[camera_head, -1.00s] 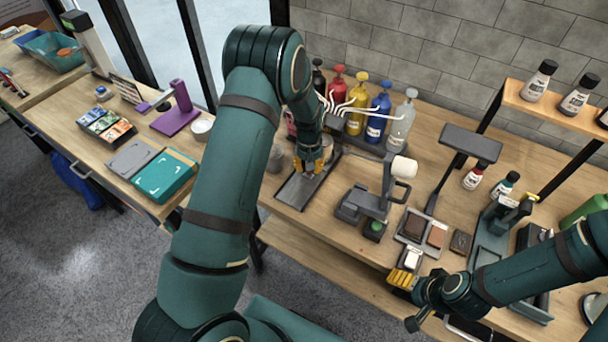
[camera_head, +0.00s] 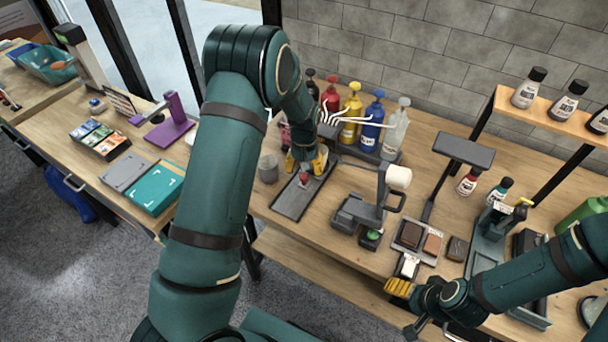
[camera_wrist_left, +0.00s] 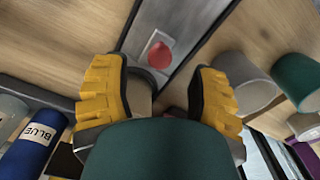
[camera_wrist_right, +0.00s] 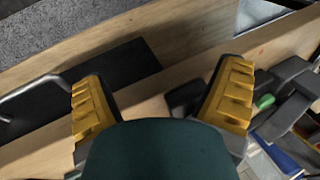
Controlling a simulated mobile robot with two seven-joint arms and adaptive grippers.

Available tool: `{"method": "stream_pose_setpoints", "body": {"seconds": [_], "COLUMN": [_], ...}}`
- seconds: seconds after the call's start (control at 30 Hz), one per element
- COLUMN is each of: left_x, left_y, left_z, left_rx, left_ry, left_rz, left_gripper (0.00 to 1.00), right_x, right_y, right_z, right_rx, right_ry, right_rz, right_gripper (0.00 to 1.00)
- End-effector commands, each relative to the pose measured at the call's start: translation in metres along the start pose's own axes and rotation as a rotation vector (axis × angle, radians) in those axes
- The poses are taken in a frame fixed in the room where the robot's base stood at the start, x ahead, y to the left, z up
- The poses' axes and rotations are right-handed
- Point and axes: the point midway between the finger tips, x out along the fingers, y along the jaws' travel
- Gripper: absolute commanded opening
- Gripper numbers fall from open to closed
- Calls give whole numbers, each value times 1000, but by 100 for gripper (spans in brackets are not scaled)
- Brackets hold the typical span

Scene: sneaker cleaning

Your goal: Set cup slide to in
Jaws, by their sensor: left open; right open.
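The cup slide is a dark grey rail (camera_head: 293,204) lying lengthwise on the workbench, with a small red knob (camera_head: 304,179) on it. My left gripper (camera_head: 306,160) is over the rail's far part, just behind the knob. In the left wrist view the rail (camera_wrist_left: 185,25) runs diagonally past the red knob (camera_wrist_left: 160,54), which sits on a pale plate beyond my fingers. The left fingers (camera_wrist_left: 157,95) are open and not on the knob. A pale round part with a dark rim (camera_wrist_left: 140,92) shows beside the left finger. My right gripper (camera_head: 399,287) is open at the bench's front edge.
A grey cup (camera_head: 268,168) stands left of the rail. Several pump bottles (camera_head: 354,115) stand behind. A dark machine with a white roller (camera_head: 398,177) is to the right. Blocks in a tray (camera_head: 411,236) lie near my right gripper.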

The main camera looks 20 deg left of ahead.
Motion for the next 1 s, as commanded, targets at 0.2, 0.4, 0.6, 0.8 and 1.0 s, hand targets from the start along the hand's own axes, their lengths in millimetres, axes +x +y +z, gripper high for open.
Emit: {"method": "stream_pose_setpoints", "body": {"seconds": [0.2, 0.4, 0.6, 0.8, 1.0], "left_x": [-47, -73, -81, -81, -76], "left_y": [1, 0, 0, 0, 1], "left_z": [0, 0, 0, 0, 2], "left_rx": [0, 0, 0, 0, 3], "left_ry": [3, 0, -1, -1, -2], "left_rz": [2, 0, -1, 0, 4], "left_gripper": [59, 59, 59, 59, 0], "right_x": [0, 0, 0, 0, 1], "right_y": [0, 0, 0, 0, 0], "right_z": [0, 0, 0, 0, 0], "right_rx": [0, 0, 0, 0, 0], "right_ry": [0, 0, 0, 0, 0], "right_rz": [0, 0, 0, 0, 0], "right_gripper": [91, 91, 91, 91, 91]}}
